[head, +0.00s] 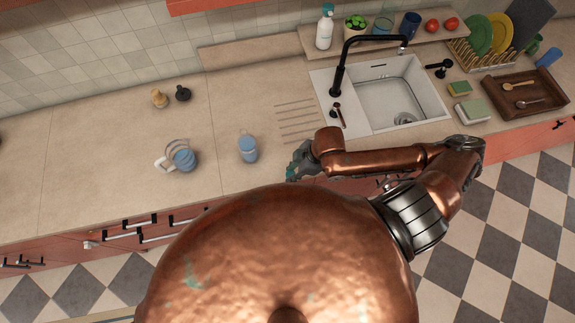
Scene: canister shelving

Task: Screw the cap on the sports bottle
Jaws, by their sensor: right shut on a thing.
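The sports bottle (248,149), blue and small, stands upright on the beige counter, left of my right gripper. It is too small to tell how its top looks. My right gripper (295,170) is over the front part of the counter, a short way right of the bottle and apart from it. It is shut on a small teal thing, which seems to be the cap (290,177); the fingers mostly hide it. My left gripper is out of view.
A glass jug (180,158) with blue in it stands left of the bottle. Two small shakers (160,98) are behind it. The sink (388,98) with a black tap (340,75) lies to the right. The counter around the bottle is clear.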

